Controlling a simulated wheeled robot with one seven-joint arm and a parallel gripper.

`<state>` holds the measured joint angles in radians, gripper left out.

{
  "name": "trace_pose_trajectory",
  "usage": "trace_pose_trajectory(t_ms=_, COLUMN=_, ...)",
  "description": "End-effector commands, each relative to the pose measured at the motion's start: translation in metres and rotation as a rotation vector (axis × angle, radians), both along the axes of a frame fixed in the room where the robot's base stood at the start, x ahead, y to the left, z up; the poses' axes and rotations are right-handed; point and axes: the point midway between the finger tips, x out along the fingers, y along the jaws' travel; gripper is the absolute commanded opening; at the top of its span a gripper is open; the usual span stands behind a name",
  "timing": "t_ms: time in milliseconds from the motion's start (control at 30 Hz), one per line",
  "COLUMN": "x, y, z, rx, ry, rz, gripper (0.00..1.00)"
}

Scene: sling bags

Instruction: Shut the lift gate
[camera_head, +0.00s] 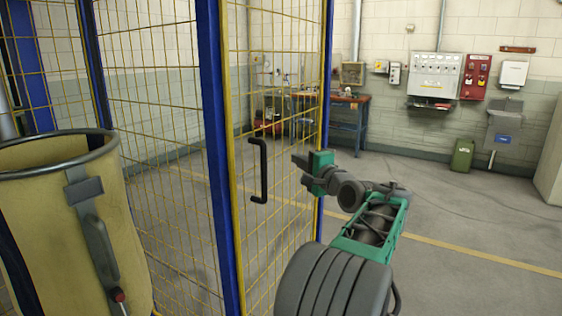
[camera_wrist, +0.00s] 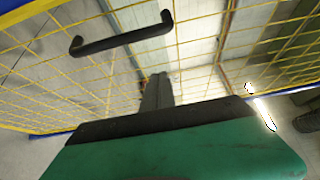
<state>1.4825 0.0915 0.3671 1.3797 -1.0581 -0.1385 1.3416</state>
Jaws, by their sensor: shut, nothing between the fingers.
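The lift gate (camera_head: 285,100) is a yellow wire mesh panel in the middle of the head view, between two blue uprights. Whether it is open or shut I cannot tell. Its black bar handle (camera_head: 263,172) stands upright near the panel's left edge. The handle also shows at the upper left of the wrist view (camera_wrist: 122,36). My gripper (camera_head: 299,170) is shut and empty, in front of the mesh and just right of the handle in the head view. In the wrist view its dark fingers (camera_wrist: 157,90) point toward the mesh, apart from the handle.
A yellow bin-like container (camera_head: 60,210) with a dark rim stands at the left front. More yellow mesh fencing (camera_head: 150,100) runs behind it. A workbench (camera_head: 350,115), a green bin (camera_head: 462,155) and a sink (camera_head: 503,122) line the back wall. The floor at right is clear.

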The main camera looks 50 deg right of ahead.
Motion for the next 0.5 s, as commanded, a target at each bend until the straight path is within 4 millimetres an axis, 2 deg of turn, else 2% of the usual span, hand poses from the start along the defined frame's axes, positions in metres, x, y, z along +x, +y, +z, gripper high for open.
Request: trace_pose_trajectory(t_ms=500, x=0.089, y=-0.038, z=0.001, rx=-0.001, ry=0.005, rz=0.004, gripper=0.00)
